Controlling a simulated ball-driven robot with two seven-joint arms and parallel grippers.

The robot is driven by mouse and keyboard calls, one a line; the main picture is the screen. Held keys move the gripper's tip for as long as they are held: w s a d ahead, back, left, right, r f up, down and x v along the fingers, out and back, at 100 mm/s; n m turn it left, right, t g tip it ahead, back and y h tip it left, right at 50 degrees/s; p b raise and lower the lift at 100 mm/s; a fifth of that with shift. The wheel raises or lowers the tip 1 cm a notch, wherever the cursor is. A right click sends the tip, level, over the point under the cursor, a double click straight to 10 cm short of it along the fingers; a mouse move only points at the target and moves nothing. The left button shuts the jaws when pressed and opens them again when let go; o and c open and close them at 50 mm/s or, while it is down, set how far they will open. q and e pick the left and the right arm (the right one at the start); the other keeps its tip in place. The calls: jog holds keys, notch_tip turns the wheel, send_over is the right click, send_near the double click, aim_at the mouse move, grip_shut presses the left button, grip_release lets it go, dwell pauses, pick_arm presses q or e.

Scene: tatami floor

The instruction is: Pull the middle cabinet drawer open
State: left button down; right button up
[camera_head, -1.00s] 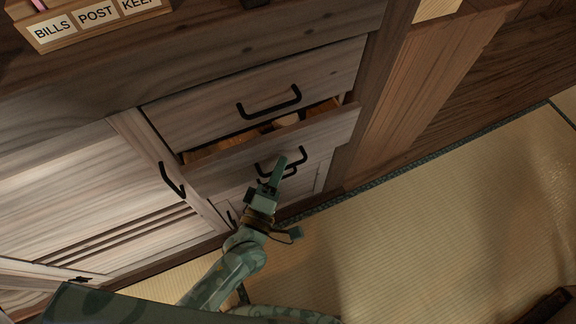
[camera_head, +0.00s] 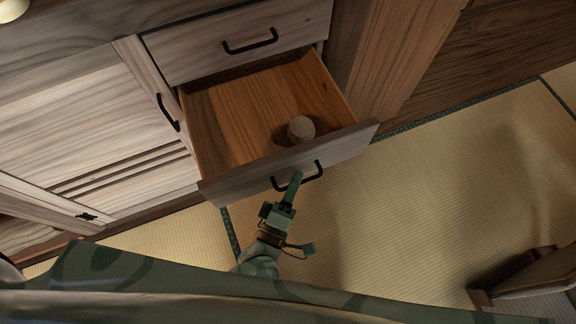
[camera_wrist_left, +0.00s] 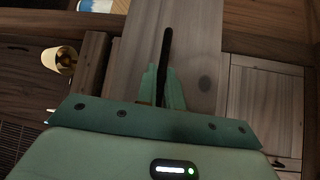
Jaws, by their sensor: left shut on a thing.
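The middle drawer (camera_head: 235,184) stands pulled well out of the cabinet in the head view, its wooden inside showing. A small round beige object (camera_head: 301,129) lies in it near the front. The drawer's black handle (camera_head: 317,173) is held by my left gripper (camera_head: 295,180), which is shut on it. In the left wrist view the dark handle bar (camera_wrist_left: 166,50) runs between the green fingers of the left gripper (camera_wrist_left: 162,88). My right gripper is not in view.
The top drawer (camera_head: 200,50) above is shut. A cabinet door (camera_head: 80,110) with a black handle is at the left. Open tatami floor (camera_head: 440,190) lies to the right. A dark wooden piece of furniture (camera_head: 525,285) stands at the lower right.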

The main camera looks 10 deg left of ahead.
pick_arm(q)
jog(key=shift+s+d+f, duration=0.1)
jog(key=shift+s+d, duration=0.25)
jog(key=shift+s, duration=0.4)
jog(key=c, duration=1.5)
grip_release()
jog(key=shift+w, duration=0.1)
jog(key=shift+c, duration=0.2)
